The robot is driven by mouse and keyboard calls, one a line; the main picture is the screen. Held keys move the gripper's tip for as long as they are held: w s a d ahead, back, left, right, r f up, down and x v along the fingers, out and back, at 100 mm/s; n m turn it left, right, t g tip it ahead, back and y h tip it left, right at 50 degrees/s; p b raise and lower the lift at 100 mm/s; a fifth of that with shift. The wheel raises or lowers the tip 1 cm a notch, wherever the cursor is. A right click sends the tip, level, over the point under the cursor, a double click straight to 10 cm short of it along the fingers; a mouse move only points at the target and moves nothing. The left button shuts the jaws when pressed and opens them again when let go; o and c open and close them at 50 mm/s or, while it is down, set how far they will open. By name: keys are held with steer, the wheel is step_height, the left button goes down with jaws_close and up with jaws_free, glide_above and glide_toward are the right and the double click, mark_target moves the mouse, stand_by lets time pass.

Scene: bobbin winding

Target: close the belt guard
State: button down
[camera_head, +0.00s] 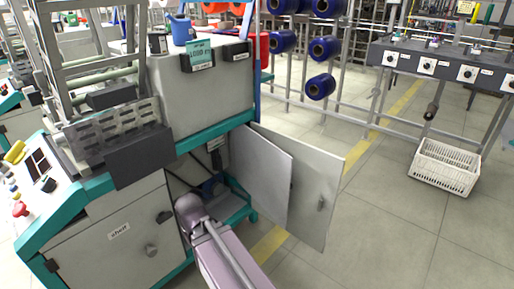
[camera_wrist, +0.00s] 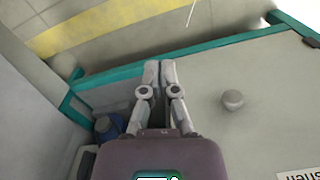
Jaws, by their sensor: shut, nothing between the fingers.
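The belt guard (camera_head: 318,195) stands swung open at the right end of the teal-framed machine in the head view. It shows as a grey door panel with a small handle (camera_head: 321,202). A second flat grey panel (camera_head: 262,172) overlaps it on the left. The bay beside it is open, with a dark blue motor-like part (camera_head: 211,187) inside, which the wrist view also shows (camera_wrist: 107,128). My gripper (camera_wrist: 160,64) is shut and empty, its fingers over this bay area. In the head view my arm reaches to the bay and the fingertips are hidden.
A grey shelf door (camera_head: 115,245) with a round knob (camera_head: 152,248) is left of my arm; the knob is close right of my gripper in the wrist view (camera_wrist: 233,98). A white crate (camera_head: 445,168) stands far right. Floor right of the open panels is clear.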

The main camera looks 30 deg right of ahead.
steer(key=w+d+r+m+p, duration=0.4)
steer(key=w+d+r+p, duration=0.1)
steer(key=d+r+p, duration=0.4)
step_height(320, 180, up, 22)
steer(key=m+y+p, duration=0.3)
steer(key=m+p, duration=1.1)
steer(key=p, duration=0.7)
glide_above(298, 146)
steer(key=s, duration=0.1)
steer(key=shift+d+f, duration=0.2)
steer(key=shift+s+d+r, duration=0.1)
steer(key=shift+s+d, duration=0.1)
steer(key=shift+d, duration=0.25)
steer(key=shift+a+f, duration=0.1)
steer(key=shift+f, duration=0.1)
steer(key=b+x, duration=1)
steer(key=shift+a+r, duration=0.2)
steer(key=shift+a, duration=1.75)
